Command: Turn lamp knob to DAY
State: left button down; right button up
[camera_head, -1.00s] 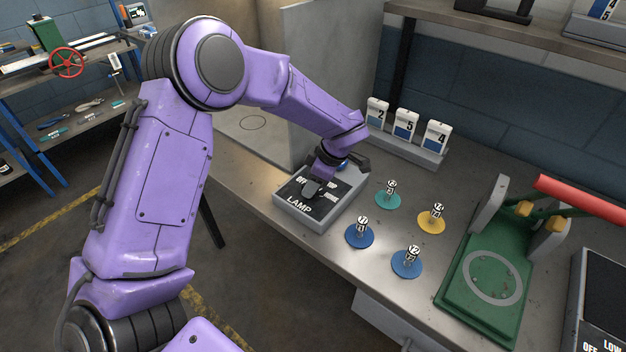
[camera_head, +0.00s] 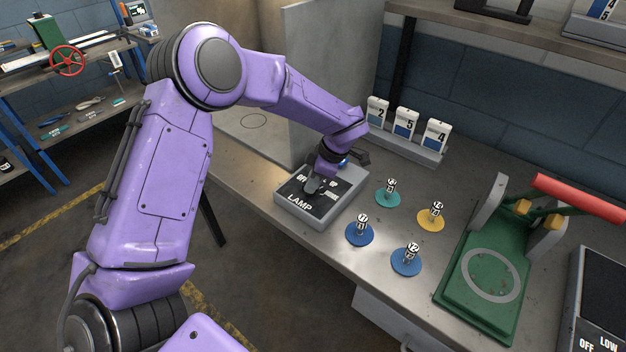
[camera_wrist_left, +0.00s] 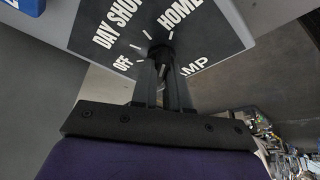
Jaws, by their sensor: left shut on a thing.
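The lamp box (camera_head: 316,211) is a grey slab with a black face and the white word LAMP, at the bench's near left edge. Its face (camera_wrist_left: 205,40) in the left wrist view carries the words DAY, SHOP, HOME and OFF with white tick marks. My left gripper (camera_head: 311,187) reaches down onto the face. In the left wrist view its two dark fingers (camera_wrist_left: 163,62) are close together on the dark lamp knob (camera_wrist_left: 161,50). The fingers hide most of the knob, so I cannot tell which mark it points to.
Blue, teal and yellow discs with numbered tags (camera_head: 388,198) stand right of the box. A rack of number cards (camera_head: 405,130) is behind. A green press with a red handle (camera_head: 580,198) is at right. A grey upright panel (camera_head: 318,80) stands behind my left forearm.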

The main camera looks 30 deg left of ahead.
pick_arm(q)
jog(key=n+g, duration=0.1)
jog(key=n, duration=0.2)
jog(key=shift+w+n+h, duration=0.1)
jog(key=shift+n+h, duration=0.2)
jog(key=shift+h, duration=0.1)
jog(key=n, duration=0.2)
jog(key=n+g+h+b, duration=0.1)
jog(key=n, duration=0.1)
jog(key=shift+w+a+f+n+h, duration=0.1)
jog(key=shift+a+f+n+h, duration=0.1)
jog(key=shift+n+h, duration=0.1)
jog(key=n+b, duration=0.1)
jog(key=n, duration=0.1)
jog(key=n+h+b, duration=0.1)
jog(key=n, duration=0.1)
jog(key=shift+a+h, duration=0.1)
jog(key=shift+h, duration=0.2)
jog(key=shift+r+n+h+b, duration=0.15)
jog(key=shift+n+h+b, duration=0.45)
jog(key=shift+n+b, duration=1.05)
jog(key=shift+n, duration=0.35)
jog(key=c, duration=1.1)
grip_release()
jog(key=shift+r, duration=0.1)
